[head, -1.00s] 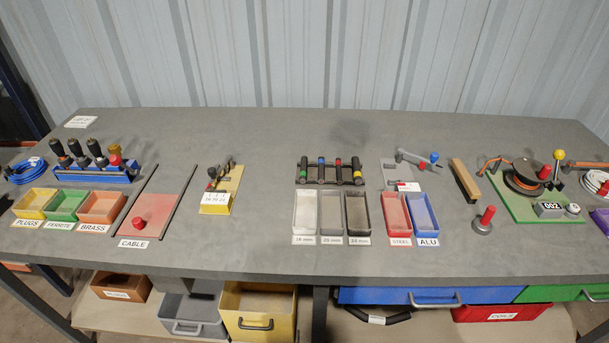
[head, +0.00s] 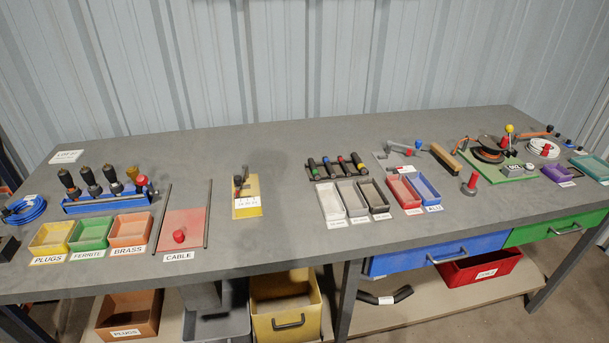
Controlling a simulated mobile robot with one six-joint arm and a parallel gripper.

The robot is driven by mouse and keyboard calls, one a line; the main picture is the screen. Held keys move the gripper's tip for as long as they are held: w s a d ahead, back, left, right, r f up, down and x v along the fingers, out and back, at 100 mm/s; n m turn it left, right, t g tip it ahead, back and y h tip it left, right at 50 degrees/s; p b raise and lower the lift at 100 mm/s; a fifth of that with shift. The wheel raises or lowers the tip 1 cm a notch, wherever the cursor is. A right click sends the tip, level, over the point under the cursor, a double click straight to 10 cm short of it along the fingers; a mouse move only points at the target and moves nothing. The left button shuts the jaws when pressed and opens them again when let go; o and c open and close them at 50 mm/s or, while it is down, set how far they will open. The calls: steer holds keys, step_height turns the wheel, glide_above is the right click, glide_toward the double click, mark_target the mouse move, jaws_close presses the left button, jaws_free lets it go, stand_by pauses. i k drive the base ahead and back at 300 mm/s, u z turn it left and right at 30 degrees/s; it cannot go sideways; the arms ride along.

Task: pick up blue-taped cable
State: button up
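No cable with clear blue tape on it can be made out in the head view. A coil of blue cable (head: 24,210) lies at the far left of the bench, with a small white label near it. A coil of white cable (head: 543,148) with a red part on it lies at the right. A rack in the middle holds dark rods with coloured bands, one of them a blue-banded rod (head: 328,166); I cannot tell whether it is a cable. My gripper is not in view.
The grey bench (head: 270,155) has free room along its back. A red board marked CABLE (head: 185,222) lies between two dark rails. Yellow, green and orange bins stand to its left, and more bins to its right. Below are bins, drawers and a black bent tube (head: 385,297).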

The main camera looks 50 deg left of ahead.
mark_target(329, 165)
steer(key=z, duration=0.1)
steer(key=k, duration=1)
steer(key=u, duration=2.75)
steer(key=i, duration=0.45)
